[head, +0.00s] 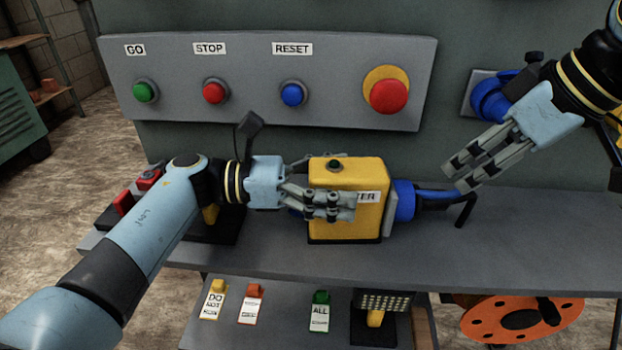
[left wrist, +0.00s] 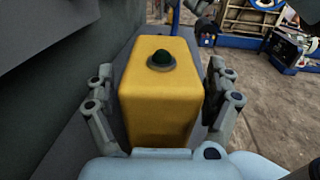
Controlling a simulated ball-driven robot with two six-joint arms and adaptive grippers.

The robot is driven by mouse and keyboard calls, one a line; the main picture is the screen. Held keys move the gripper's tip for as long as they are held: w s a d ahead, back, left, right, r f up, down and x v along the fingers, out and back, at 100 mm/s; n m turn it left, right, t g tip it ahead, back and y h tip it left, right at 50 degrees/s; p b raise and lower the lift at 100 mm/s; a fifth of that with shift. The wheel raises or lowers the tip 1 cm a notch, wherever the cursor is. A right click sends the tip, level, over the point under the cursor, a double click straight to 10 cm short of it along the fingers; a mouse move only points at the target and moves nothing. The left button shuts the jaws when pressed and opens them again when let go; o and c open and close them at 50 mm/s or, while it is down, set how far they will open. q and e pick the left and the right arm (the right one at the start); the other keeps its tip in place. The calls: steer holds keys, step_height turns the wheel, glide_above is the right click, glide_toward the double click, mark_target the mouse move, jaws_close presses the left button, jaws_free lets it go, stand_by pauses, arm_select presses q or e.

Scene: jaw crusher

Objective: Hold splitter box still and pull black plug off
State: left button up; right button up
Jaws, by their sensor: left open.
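The splitter box (head: 345,222) is a yellow block standing on the grey shelf, with a partly covered white label. In the left wrist view the yellow box (left wrist: 160,102) stands between my left fingers, with a dark round knob on top. My left gripper (head: 335,203) is open around the box, with gaps beside it. A blue connector (head: 403,199) sticks out of the box's right side. A black piece, seemingly the black plug (head: 432,203), sits at its outer end under a blue part. My right gripper (head: 458,178) is open and empty, above and right of the plug.
Behind is a grey panel (head: 240,112) with green, red and blue buttons and a large red one on yellow. A blue socket (head: 490,100) is on the wall near my right gripper. A black bent bar (head: 466,209) stands right of the plug. The shelf's right part (head: 550,235) is clear.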

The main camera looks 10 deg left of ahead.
arm_select(q)
steer(key=shift+w+d, duration=0.1)
steer(key=shift+d, duration=0.5)
